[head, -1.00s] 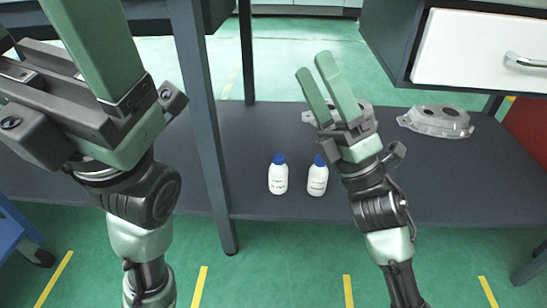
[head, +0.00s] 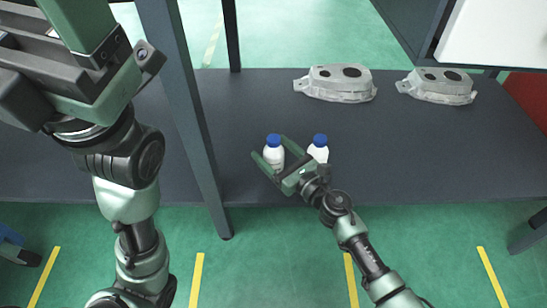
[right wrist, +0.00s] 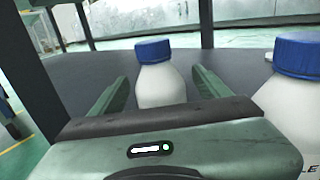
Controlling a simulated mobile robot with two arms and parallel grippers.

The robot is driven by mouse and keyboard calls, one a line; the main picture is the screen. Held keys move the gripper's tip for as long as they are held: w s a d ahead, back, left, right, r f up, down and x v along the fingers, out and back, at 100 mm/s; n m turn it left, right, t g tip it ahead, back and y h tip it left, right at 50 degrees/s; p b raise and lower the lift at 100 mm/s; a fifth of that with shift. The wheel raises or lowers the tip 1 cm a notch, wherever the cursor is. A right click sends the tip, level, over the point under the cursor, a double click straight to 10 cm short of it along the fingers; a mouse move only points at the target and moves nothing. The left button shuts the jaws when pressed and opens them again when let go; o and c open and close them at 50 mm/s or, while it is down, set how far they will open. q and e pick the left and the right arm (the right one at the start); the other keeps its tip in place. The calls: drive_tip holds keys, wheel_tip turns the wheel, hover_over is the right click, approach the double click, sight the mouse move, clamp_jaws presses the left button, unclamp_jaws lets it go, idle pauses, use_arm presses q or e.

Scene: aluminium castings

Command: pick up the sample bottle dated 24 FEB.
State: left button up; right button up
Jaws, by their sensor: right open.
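Two white sample bottles with blue caps stand upright side by side on the dark lower shelf. My right gripper (head: 270,149) is open, with its fingers on either side of the left bottle (head: 274,157). In the right wrist view, that bottle (right wrist: 162,87) stands between the open fingers (right wrist: 162,82), with a gap on each side. The right bottle (head: 318,153) is just outside the right finger; it also shows at the right edge of the wrist view (right wrist: 290,105). No date is readable on either bottle. My left gripper (head: 75,50) is raised at upper left, fingertips cut off.
Two grey aluminium castings (head: 336,84) (head: 438,86) lie farther back on the shelf (head: 420,150). A dark table leg (head: 190,110) rises left of the bottles. A white drawer front (head: 495,35) is at upper right. The shelf right of the bottles is clear.

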drive_tip(key=x, duration=0.2)
drive_tip(key=shift+w+a, duration=0.15)
drive_tip(key=shift+w, duration=0.05)
drive_tip(key=c, duration=1.4)
drive_tip(key=shift+r, duration=0.1)
clamp_jaws()
